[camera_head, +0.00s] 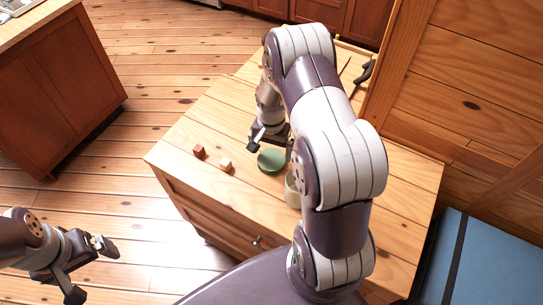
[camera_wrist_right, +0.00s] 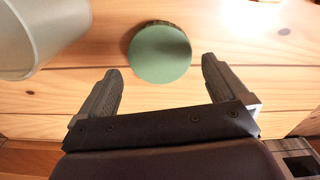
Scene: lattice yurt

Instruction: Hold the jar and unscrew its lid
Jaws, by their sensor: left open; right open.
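A round green lid (camera_head: 271,161) with a ribbed edge is on the wooden cabinet top; I cannot tell whether anything is under it. It also shows in the right wrist view (camera_wrist_right: 160,54). A pale, translucent jar-like container (camera_head: 291,190) stands close by, partly hidden behind my right arm; its side fills the upper left of the right wrist view (camera_wrist_right: 38,32). My right gripper (camera_head: 269,145) is open and empty, its fingers spread on either side of the lid in the wrist view, not closed on it. My left gripper (camera_head: 92,271) is open and empty, away from the cabinet at lower left.
A dark object (camera_head: 366,73) lies at the back right. A wooden panel wall (camera_head: 470,90) rises at right. The cabinet top's left corner is clear.

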